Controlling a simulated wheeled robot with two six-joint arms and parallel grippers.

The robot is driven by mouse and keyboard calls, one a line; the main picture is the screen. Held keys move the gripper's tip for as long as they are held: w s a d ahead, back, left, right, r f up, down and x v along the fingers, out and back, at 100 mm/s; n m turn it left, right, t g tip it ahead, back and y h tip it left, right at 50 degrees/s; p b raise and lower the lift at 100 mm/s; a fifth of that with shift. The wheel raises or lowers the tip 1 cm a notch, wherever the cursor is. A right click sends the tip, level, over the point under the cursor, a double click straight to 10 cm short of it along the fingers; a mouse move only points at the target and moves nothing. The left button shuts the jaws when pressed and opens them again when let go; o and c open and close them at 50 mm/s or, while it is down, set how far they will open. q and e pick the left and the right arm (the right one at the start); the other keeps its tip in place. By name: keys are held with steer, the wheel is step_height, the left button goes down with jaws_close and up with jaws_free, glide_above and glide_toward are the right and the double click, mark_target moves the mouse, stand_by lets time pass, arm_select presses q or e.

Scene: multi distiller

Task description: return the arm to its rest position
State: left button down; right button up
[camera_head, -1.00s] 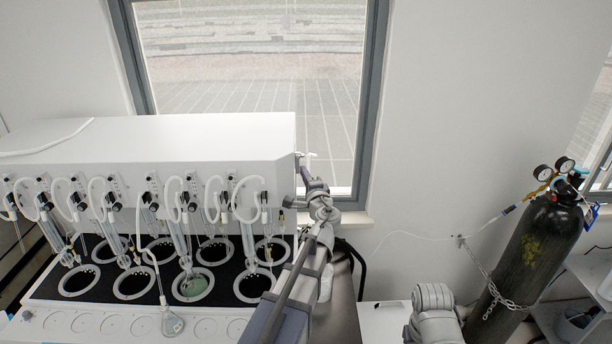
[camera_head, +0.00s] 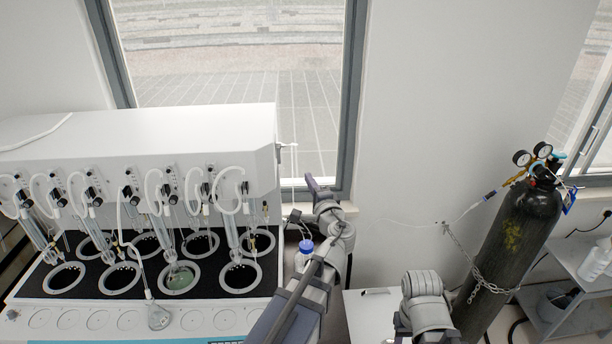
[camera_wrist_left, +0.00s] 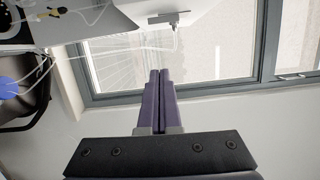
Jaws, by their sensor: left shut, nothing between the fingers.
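My left arm reaches up from the bottom middle of the head view. Its gripper (camera_head: 310,184) is up near the window's lower right corner, just right of the white distiller (camera_head: 190,135). In the left wrist view the two purple fingers (camera_wrist_left: 160,74) are together with nothing between them. They point toward the window (camera_wrist_left: 215,55), and the distiller's edge shows at the upper left. Of my right arm only a grey joint shows at the lower right of the head view; its gripper is out of view.
A blue-capped bottle (camera_head: 304,252) stands between the distiller and my left arm. A chained black gas cylinder (camera_head: 508,240) with gauges stands at the right, near a shelf (camera_head: 575,262). Bare wall lies between window and cylinder.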

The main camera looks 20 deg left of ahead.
arm_select(q)
steer(key=shift+s+a, duration=0.1)
steer(key=shift+s, duration=0.15)
steer(key=s+d+f+n+g+h+b, duration=0.1)
steer(key=s+d+f+n+g+b, duration=0.15)
steer(key=f, duration=0.55)
steer(key=s+d+f+n+g+h+b, duration=0.2)
steer(key=s+f+g+b, duration=0.15)
steer(key=f, duration=0.45)
steer(key=s+d+f+n+g+h+b, duration=0.1)
steer(key=s+d+f+n+g+b, duration=0.2)
steer(key=f, duration=0.6)
steer(key=s+d+f+g+h+b, duration=0.5)
steer(key=s+d+f+b, duration=0.3)
steer(key=s+d+f, duration=0.6)
steer(key=shift+s+d+f+m+h, duration=0.15)
steer(key=shift+s+d+m+h, duration=0.3)
steer(key=shift+h, duration=0.25)
steer(key=shift+w, duration=0.1)
